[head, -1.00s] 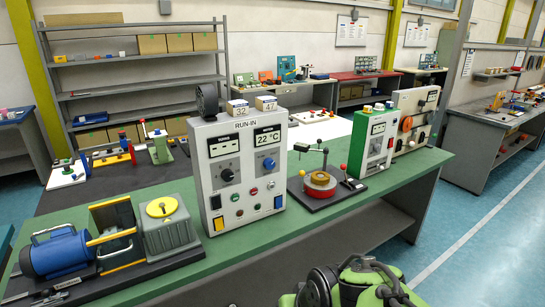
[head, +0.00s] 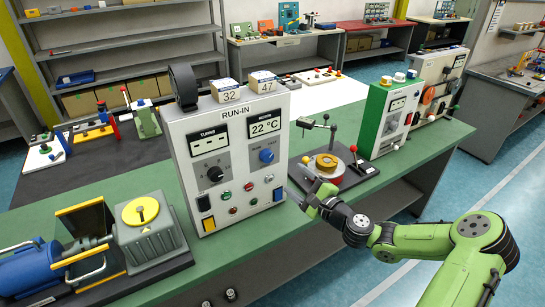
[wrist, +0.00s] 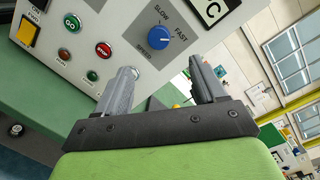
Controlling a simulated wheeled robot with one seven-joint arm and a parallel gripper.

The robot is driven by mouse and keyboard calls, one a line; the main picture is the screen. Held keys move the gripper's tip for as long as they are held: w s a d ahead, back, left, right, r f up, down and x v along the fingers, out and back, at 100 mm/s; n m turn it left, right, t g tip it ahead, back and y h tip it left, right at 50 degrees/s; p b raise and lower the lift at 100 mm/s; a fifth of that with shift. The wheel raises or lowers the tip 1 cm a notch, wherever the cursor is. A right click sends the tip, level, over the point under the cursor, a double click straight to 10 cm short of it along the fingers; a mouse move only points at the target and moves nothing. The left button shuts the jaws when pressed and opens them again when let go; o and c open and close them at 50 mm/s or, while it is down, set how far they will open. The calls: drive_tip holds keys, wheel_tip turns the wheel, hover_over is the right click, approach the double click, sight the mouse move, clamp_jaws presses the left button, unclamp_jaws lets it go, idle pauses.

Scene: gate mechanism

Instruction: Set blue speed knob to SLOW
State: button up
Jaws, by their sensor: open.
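The blue speed knob (head: 267,156) is on the right half of the grey RUN-IN panel (head: 222,150), below the 22 °C display. In the wrist view the blue knob (wrist: 162,43) has SLOW and FAST printed beside it, and its pale mark appears to point toward FAST. My gripper (head: 299,186) is low and to the right of the panel in the head view. In the wrist view my gripper (wrist: 163,68) is open and empty, its fingers apart from the knob, which appears beyond and between them.
A black knob (head: 215,174) and several buttons share the panel. A fixture with a yellow and red disc (head: 327,162) stands close right of my gripper. A green-sided box (head: 385,115) is farther right. Bare green bench top (head: 245,230) lies in front.

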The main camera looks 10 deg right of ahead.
sight(269, 158)
drive_tip(key=p+x, duration=0.1)
drive_tip(key=x, duration=1.1)
drive_tip(key=shift+w+f, duration=0.2)
drive_tip(key=shift+w, duration=0.1)
drive_tip(key=shift+s, duration=0.1)
drive_tip(key=shift+c, duration=0.2)
drive_tip(key=c, duration=1)
